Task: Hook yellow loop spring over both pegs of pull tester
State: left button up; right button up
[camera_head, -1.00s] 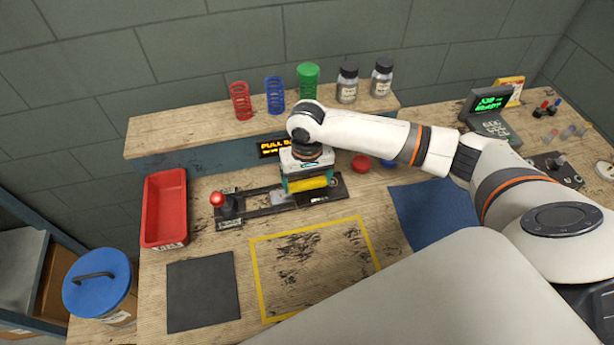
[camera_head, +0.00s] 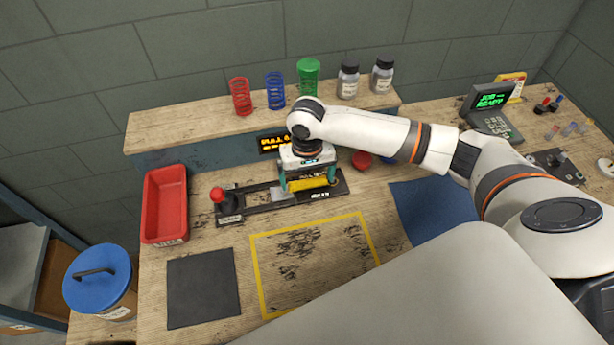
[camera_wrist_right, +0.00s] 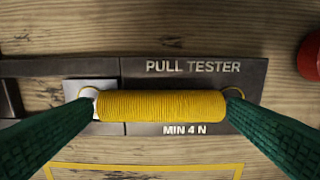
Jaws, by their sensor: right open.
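The yellow loop spring (camera_head: 314,183) lies level over the right part of the pull tester (camera_head: 258,208). In the right wrist view, the spring (camera_wrist_right: 160,104) spans the plate marked PULL TESTER (camera_wrist_right: 195,75), with a thin wire loop at each end. My right gripper (camera_head: 308,182) points down over it. Its green fingers (camera_wrist_right: 160,103) stand open, one beside each end of the spring. The fingertips partly cover the end loops, and the pegs are hidden, so I cannot tell whether the loops are around them. My left gripper is not in view.
A red-knobbed lever (camera_head: 217,195) stands at the tester's left end. A red tray (camera_head: 165,206) is further left. A shelf (camera_head: 160,128) with coloured springs and jars runs behind. A red button (camera_head: 361,160) is close right of the gripper. The yellow-outlined area (camera_head: 315,262) is clear.

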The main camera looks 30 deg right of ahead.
notch_tip(320, 180, up, 11)
jog(key=shift+r+b, duration=0.2)
jog(key=shift+b, duration=0.15)
dwell(0.5)
